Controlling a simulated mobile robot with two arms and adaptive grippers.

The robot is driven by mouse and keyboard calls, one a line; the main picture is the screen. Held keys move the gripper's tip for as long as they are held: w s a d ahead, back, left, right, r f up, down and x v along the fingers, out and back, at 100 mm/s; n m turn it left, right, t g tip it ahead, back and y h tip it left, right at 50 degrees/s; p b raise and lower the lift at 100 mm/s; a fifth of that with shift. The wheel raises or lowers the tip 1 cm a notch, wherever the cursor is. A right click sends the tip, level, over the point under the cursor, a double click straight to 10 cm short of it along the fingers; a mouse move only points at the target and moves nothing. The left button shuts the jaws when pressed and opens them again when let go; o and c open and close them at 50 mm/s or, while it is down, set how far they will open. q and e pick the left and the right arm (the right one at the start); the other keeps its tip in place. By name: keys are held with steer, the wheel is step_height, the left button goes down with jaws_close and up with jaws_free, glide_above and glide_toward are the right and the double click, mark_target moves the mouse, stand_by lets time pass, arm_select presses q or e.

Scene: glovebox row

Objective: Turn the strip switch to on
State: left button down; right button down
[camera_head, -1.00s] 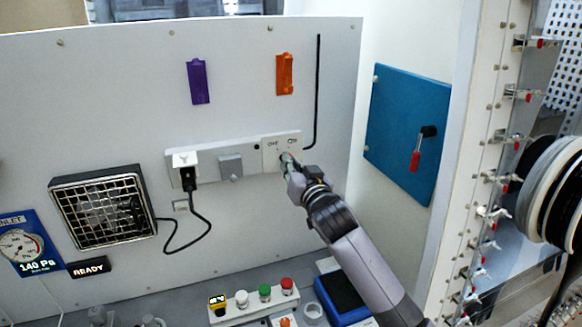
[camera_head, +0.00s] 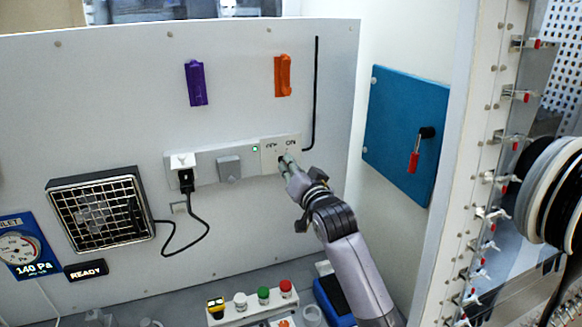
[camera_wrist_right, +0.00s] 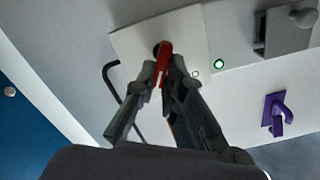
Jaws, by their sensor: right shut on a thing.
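The white power strip (camera_head: 207,172) is fixed across the back wall. At its right end is a switch plate (camera_head: 269,161) marked OFF and ON, also seen in the right wrist view (camera_wrist_right: 194,38). My right gripper (camera_head: 286,160) reaches up to this plate from the lower right. In the right wrist view my right gripper (camera_wrist_right: 163,74) is shut on the red switch lever (camera_wrist_right: 165,56). The fingers hide part of the lever in the head view. A small green light (camera_head: 255,149) glows left of the plate and shows in the wrist view (camera_wrist_right: 219,64). My left gripper is out of view.
A black plug (camera_head: 186,181) with a cord to the fan (camera_head: 101,212) sits in the strip's left end, beside a grey block (camera_head: 229,167). Purple (camera_head: 196,83) and orange (camera_head: 283,76) fittings are above. A button box (camera_head: 253,304) stands below.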

steer(key=c, duration=1.7)
jaws_free()
steer(key=shift+s, duration=0.15)
steer(key=v, duration=1.1)
steer(key=shift+s+d, duration=0.15)
steer(key=shift+s, duration=0.2)
